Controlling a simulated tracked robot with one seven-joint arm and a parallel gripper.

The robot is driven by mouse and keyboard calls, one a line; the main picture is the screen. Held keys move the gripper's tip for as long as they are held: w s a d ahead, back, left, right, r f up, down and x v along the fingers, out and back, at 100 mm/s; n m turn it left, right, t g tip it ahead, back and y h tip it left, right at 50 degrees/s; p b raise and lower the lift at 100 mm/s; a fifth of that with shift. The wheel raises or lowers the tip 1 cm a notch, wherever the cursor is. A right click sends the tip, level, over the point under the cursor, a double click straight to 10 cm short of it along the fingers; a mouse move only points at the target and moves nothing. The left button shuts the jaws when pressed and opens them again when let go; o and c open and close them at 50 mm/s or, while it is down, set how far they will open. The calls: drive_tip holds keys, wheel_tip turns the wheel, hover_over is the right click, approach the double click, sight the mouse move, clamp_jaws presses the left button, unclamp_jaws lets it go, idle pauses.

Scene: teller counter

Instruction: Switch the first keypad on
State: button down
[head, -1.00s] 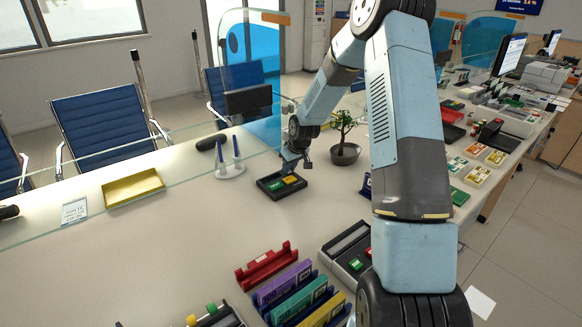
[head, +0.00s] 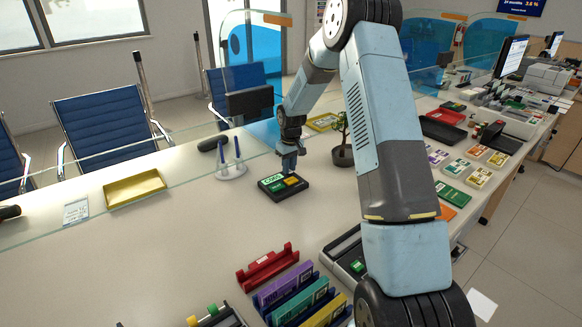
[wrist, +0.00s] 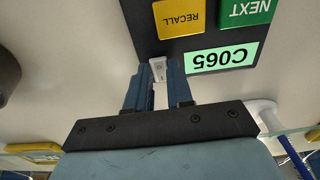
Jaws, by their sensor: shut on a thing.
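The keypad (head: 284,187) is a black box lying on the counter, with a green and a yellow button. Its display (wrist: 222,57) is lit pale green and reads C065. The wrist view shows its yellow RECALL button (wrist: 179,18) and green NEXT button (wrist: 245,12). A small light-grey switch (wrist: 158,66) sits at the keypad's edge, beside the display. My gripper (wrist: 158,77) is shut on this switch, with one finger on each side. In the head view my gripper (head: 291,166) reaches down to the keypad's far edge; the switch is hidden there.
A potted plant (head: 343,155) stands just right of the keypad, close to my arm. A pen stand (head: 231,171) is to the left, by the glass screen. Another black device (head: 347,250) with a green button lies nearer, partly behind my arm. Bare counter lies left of the keypad.

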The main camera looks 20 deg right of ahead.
sight(291, 171)
drive_tip(key=shift+w+d+r, duration=0.1)
drive_tip(key=shift+d, duration=0.05)
drive_tip(key=c, duration=1)
unclamp_jaws()
wheel_tip(291, 171, up, 14)
drive_tip(key=shift+s+f, duration=0.2)
drive_tip(key=shift+s, duration=0.2)
drive_tip(key=shift+d, duration=0.1)
